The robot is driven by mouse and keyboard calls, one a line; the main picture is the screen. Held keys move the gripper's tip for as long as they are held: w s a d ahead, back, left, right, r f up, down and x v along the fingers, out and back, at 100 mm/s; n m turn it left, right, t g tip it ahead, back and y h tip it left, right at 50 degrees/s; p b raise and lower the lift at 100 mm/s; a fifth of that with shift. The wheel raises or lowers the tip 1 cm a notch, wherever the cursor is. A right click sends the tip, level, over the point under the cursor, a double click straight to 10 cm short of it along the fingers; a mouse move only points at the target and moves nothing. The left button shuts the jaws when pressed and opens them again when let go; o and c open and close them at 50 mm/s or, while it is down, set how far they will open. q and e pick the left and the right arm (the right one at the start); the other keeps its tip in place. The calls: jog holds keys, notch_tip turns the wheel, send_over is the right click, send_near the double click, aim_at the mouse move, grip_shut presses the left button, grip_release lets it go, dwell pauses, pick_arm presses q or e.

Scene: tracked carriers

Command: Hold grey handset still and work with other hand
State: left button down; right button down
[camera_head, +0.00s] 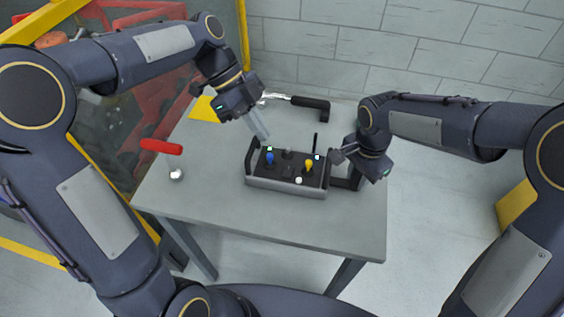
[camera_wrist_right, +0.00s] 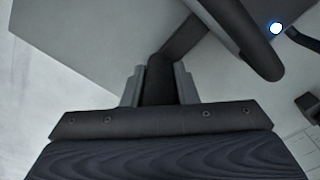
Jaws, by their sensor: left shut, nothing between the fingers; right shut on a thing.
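The grey handset (camera_head: 285,189) is a box with a black top panel on the table, with a blue stick (camera_head: 269,158), a yellow stick (camera_head: 308,165), a short black antenna and pale lit dots. It has black side handles. My right gripper (camera_head: 352,174) is shut on the right handle; the right wrist view shows the black bar (camera_wrist_right: 160,80) between the fingers (camera_wrist_right: 159,88). My left gripper (camera_head: 264,137) is shut and empty, its pale fingers pointing down at the handset's back left, near the blue stick. Whether they touch it I cannot tell.
A black-handled metal lever (camera_head: 310,102) lies behind the handset. A yellow patch (camera_head: 204,109) marks the back left corner. The front of the table is clear.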

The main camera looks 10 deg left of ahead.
pick_arm(q)
jog(key=a+n+h, duration=0.1)
jog(key=a+r+n+t+h, duration=0.1)
jog(key=shift+a+r+n+h, duration=0.25)
jog(key=shift+n+h, duration=0.05)
jog(key=shift+h, duration=0.1)
send_over(288, 172)
jog(key=a, duration=0.2)
notch_tip(288, 172, down, 6)
jog(key=shift+a+f, duration=0.15)
jog(key=shift+f, duration=0.1)
jog(key=f, duration=0.3)
jog(key=shift+s+d+f, duration=0.15)
jog(key=shift+d+f, duration=0.05)
jog(key=shift+f, duration=0.55)
